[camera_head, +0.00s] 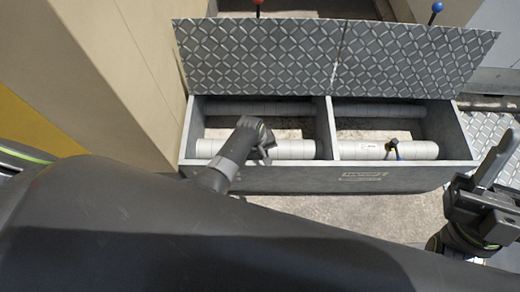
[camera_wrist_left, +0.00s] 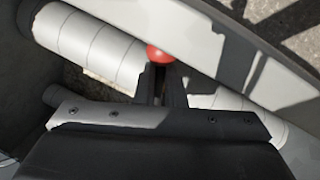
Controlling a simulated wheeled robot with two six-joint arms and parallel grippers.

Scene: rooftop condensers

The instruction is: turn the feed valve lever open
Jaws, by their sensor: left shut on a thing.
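A grey box with two open compartments (camera_head: 330,177) holds wrapped pale pipes. My left gripper (camera_head: 264,148) reaches into the left compartment, over the front pipe. In the left wrist view its fingers (camera_wrist_left: 160,82) are shut on a lever with a red ball knob (camera_wrist_left: 160,54); the lever's shaft is mostly hidden between them. I cannot read which lever is the feed one. My right gripper (camera_head: 496,160) is at the right edge, away from the box; its opening is unclear.
The box's diamond-plate lid (camera_head: 330,58) stands raised at the back. Behind it show a red knob (camera_head: 258,2) and a blue knob (camera_head: 437,7). A beige wall (camera_head: 110,75) stands close on the left. A divider (camera_head: 328,128) separates the compartments.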

